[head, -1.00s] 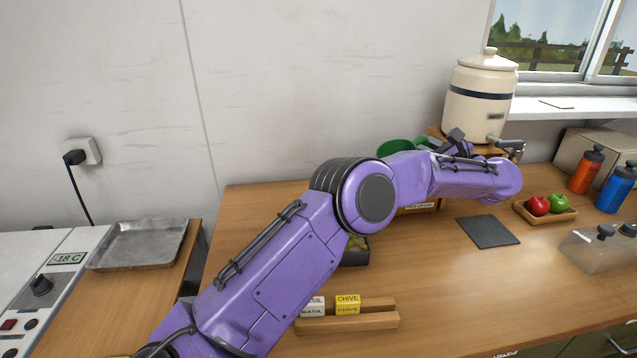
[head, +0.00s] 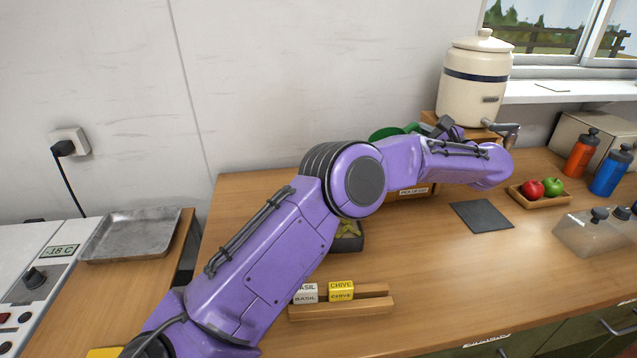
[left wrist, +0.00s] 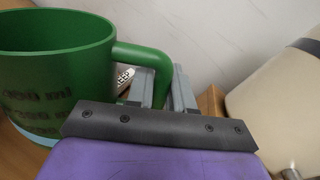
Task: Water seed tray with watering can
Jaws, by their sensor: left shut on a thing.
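The green watering can (head: 386,133) shows at the back of the bench, mostly hidden behind my left arm. In the left wrist view the can (left wrist: 55,70) fills the left side, with blurred dark print on its side and a thick handle. My left gripper (left wrist: 160,88) is shut on that handle; it also shows in the head view (head: 443,125). A dark seed tray (head: 349,244) with yellow-green contents sits on the bench, partly covered by my left arm. My right gripper is out of view.
A cream dispenser (head: 474,85) with a tap stands on a wooden stand right of the can. A dark mat (head: 481,216), a fruit tray (head: 540,200), bottles (head: 580,153) and a block rack (head: 345,309) are on the bench. The middle front is clear.

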